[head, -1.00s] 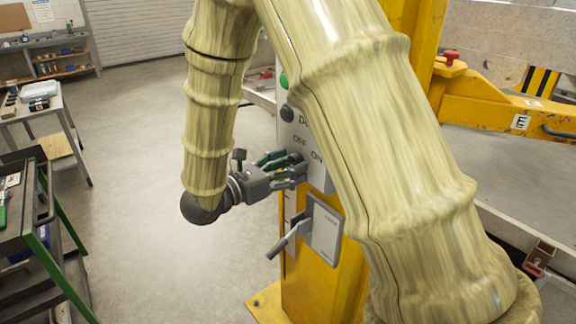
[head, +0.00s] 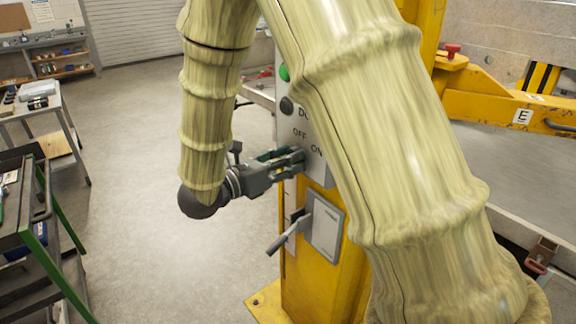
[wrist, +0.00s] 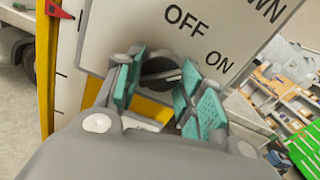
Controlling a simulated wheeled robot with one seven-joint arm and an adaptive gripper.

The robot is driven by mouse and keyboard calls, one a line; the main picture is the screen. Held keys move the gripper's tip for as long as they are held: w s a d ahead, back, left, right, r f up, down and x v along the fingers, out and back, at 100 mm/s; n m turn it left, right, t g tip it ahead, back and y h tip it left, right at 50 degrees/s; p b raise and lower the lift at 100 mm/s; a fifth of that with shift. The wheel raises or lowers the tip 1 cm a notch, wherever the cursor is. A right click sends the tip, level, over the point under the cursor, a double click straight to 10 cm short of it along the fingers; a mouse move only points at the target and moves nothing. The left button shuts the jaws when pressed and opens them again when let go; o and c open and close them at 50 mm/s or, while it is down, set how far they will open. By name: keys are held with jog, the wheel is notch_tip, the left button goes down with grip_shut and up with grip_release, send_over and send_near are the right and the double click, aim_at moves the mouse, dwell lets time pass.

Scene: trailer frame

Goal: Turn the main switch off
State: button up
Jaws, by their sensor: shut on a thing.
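The main switch is a dark round knob (wrist: 160,72) below the OFF and ON lettering on the grey control panel (wrist: 130,38), in the wrist view. My gripper (wrist: 160,85) has its teal-padded fingers on both sides of the knob and is shut on it. In the head view my gripper (head: 298,160) reaches the panel from the left, just under the OFF and ON marks, and its fingers hide the knob. I cannot tell which mark the knob points to.
The panel is on a yellow post (head: 312,285). A grey box with a lever handle (head: 290,233) sits below my gripper. Green and dark buttons (head: 286,106) are above. My own arm covers much of the panel's right side. A tool cart (head: 30,220) stands far left, with open floor between.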

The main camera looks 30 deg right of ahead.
jog(key=shift+s+n+b, duration=0.1)
jog(key=shift+n+b, duration=1.65)
jog(key=shift+n, duration=3.05)
jog(key=o, duration=1)
jog(key=shift+a, duration=0.1)
jog(key=a, duration=0.8)
jog(key=s+a, duration=0.1)
jog(key=a, duration=0.3)
jog(key=shift+w+d+f, duration=0.1)
jog(key=shift+w, duration=0.05)
